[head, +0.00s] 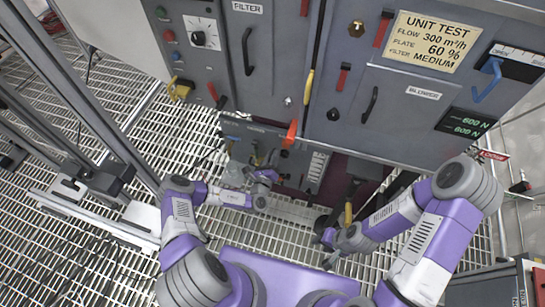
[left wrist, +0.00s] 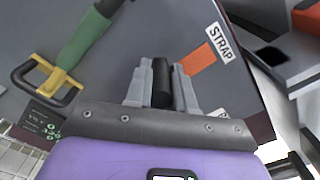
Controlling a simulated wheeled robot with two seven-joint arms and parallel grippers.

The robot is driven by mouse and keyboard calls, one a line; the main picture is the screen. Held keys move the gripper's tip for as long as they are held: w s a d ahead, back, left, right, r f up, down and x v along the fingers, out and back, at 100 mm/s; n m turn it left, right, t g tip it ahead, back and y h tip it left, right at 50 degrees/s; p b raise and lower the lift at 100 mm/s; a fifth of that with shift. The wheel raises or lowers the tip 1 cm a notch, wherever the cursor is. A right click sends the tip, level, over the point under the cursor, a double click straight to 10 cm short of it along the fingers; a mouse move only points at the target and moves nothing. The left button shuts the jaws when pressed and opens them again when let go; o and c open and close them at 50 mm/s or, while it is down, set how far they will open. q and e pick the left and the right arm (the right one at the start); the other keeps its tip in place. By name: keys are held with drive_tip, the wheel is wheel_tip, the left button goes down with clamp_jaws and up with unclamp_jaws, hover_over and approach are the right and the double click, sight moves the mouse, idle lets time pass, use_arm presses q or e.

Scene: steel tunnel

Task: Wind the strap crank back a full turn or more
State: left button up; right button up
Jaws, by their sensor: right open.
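In the left wrist view the strap crank's black grip (left wrist: 161,82) stands between the fingers of my left gripper (left wrist: 162,92), which is shut on it with a finger against each side. The crank's arm is hidden behind the grip and fingers. An orange strap (left wrist: 198,66) runs beside a STRAP label (left wrist: 219,42). In the head view my left gripper (head: 268,166) is at the low grey panel, below the orange strap (head: 291,133); the crank is too small to make out there. My right gripper (head: 328,248) is open and empty, low at the right.
A green handle (left wrist: 84,40) and a yellow-and-black handle (left wrist: 45,85) are left of my left gripper. A white label (head: 318,166) is on the low panel. Tall grey cabinets (head: 370,120) with handles and levers stand behind.

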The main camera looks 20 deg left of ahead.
use_arm(q)
clamp_jaws()
wheel_tip(320, 180, down, 7)
drive_tip(key=n+b, duration=0.3)
drive_tip(key=n, duration=1.4)
drive_tip(key=shift+d+n, duration=0.35)
drive_tip(key=shift+n, duration=0.05)
drive_tip(key=o, duration=0.9)
unclamp_jaws()
drive_tip(key=shift+c, duration=0.2)
